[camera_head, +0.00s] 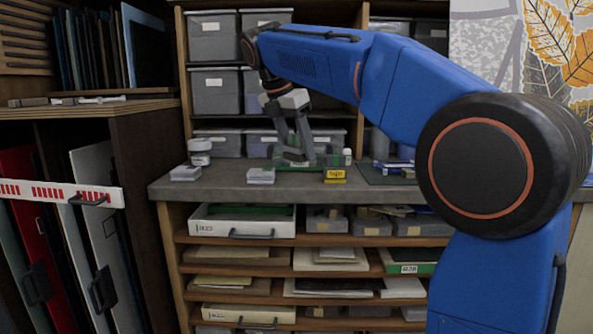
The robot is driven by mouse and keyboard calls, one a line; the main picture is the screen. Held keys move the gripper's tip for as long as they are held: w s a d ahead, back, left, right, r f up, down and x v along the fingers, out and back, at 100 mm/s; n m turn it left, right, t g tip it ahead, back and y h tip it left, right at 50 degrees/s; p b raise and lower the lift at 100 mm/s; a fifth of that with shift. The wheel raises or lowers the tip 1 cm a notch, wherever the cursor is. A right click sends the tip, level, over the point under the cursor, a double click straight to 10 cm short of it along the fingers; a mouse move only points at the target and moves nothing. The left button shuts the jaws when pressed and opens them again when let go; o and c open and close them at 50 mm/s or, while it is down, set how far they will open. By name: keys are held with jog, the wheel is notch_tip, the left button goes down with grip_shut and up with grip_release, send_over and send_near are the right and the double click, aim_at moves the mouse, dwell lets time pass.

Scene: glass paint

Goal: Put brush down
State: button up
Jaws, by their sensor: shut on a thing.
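My gripper (296,152) reaches down over the far part of the grey counter (225,190), near its middle. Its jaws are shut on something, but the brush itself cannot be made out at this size. A green and clear item (322,141) stands right behind and around the fingertips; I cannot tell whether the gripper touches it. A small yellow box (335,175) sits on the counter to the right and in front of the gripper.
White jars (200,152) and small stacks (261,175) stand on the counter. A dark green mat (385,174) lies at right. Shelves with grey bins (214,92) rise behind. Drawers and shelves (240,221) fill the space below.

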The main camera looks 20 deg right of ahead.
aim_at(298, 181)
jog(key=shift+f, duration=2.9)
jog(key=shift+f, duration=0.1)
jog(key=o, duration=1.3)
jog(key=shift+o, duration=0.2)
jog(key=v, duration=1.2)
jog(key=shift+s, duration=0.1)
